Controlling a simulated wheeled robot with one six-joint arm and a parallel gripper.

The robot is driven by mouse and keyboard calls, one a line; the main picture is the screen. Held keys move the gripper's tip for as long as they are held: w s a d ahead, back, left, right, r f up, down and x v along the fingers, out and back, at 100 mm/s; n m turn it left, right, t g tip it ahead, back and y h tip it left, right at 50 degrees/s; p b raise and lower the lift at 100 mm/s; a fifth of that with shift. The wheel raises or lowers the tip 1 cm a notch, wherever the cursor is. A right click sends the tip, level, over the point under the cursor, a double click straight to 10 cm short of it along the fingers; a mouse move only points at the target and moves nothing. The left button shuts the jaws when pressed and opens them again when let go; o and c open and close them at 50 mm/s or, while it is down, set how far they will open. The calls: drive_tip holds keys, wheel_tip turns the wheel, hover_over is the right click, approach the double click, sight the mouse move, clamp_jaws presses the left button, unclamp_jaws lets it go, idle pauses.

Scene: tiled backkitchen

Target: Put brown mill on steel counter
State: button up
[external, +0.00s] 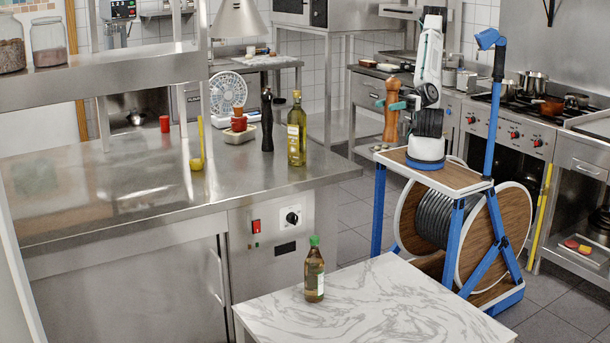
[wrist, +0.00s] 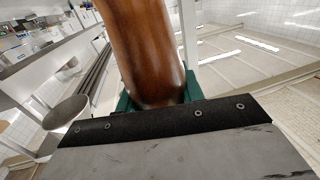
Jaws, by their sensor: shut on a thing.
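The brown mill (external: 391,112) is a tall turned wooden mill, upright in the external view, beside my arm. It also fills the middle of the wrist view (wrist: 146,50), close to the camera. My gripper (external: 392,104) has green fingers and is shut on the mill's upper body. The mill is held above my cart, to the right of the steel counter. The steel counter (external: 130,190) spans the left of the external view, with its right end nearest to me.
A marble table (external: 380,305) with a green-capped bottle (external: 314,272) stands in front.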

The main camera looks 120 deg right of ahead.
sight(389, 90)
wheel_tip(389, 90, up, 5)
drive_tip(key=shift+f, duration=0.1)
drive_tip(key=w+d+r+m+h, duration=0.15)
drive_tip(key=w+d, duration=0.25)
drive_tip(key=d, duration=0.6)
drive_tip(key=w+d+r+h, duration=0.15)
drive_tip(key=w+d, duration=0.25)
drive_tip(key=d, duration=0.7)
drive_tip(key=s+d+f+m+h, duration=0.1)
drive_tip(key=s+d+h, duration=0.1)
drive_tip(key=d, duration=1)
drive_tip(key=s+d+f+m+h, duration=0.1)
drive_tip(key=s+d+f, duration=0.1)
drive_tip(key=d, duration=1)
wheel_tip(389, 90, down, 18)
drive_tip(key=w+d+f, duration=0.2)
drive_tip(key=w, duration=0.5)
drive_tip(key=w+d+f, duration=0.2)
drive_tip(key=w, duration=0.6)
drive_tip(key=shift+w+d+f, duration=0.15)
drive_tip(key=shift+d+f, duration=0.15)
drive_tip(key=shift+f, duration=0.1)
